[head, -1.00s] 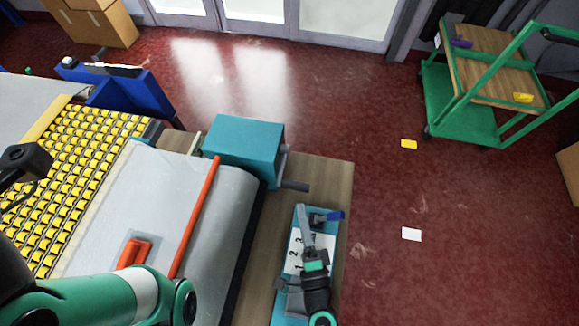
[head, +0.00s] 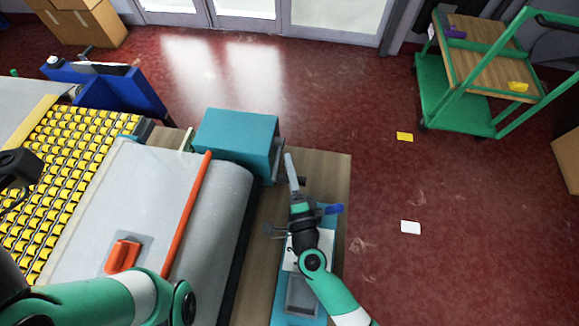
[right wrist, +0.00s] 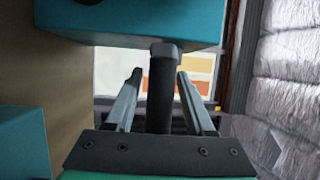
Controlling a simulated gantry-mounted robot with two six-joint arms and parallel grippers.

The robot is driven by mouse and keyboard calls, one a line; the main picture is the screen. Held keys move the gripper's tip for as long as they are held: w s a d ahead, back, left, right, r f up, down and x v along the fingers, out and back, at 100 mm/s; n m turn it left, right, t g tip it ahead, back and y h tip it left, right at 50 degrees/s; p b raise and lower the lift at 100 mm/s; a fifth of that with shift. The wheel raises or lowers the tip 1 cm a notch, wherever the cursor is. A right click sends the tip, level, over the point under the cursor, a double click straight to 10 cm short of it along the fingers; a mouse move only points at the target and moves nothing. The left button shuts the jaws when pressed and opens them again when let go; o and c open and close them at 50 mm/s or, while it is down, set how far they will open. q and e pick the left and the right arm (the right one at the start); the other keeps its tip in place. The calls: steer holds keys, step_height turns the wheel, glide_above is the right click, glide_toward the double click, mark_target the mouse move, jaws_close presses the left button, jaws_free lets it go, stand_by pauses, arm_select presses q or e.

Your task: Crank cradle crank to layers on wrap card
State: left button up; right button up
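A teal box, the cradle's crank housing (head: 236,140), stands beside the grey roll in the head view; it also shows at the top of the right wrist view (right wrist: 130,18). A dark crank handle (right wrist: 160,95) with a grey end cap points toward me below it. My right gripper (head: 289,160) is beside the housing's right side. In the right wrist view its open fingers (right wrist: 160,75) stand on both sides of the handle, with gaps visible. The white wrap card (head: 292,255) on the teal tray is mostly hidden by my right arm. My left gripper's fingers are not visible.
The teal tray (head: 277,308) lies on the wooden bench (head: 335,180) with a blue-handled tool (head: 333,209). Yellow rollers (head: 70,155) are left. A green cart (head: 455,95) stands far right.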

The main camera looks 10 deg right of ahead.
jaws_close()
stand_by(1.2)
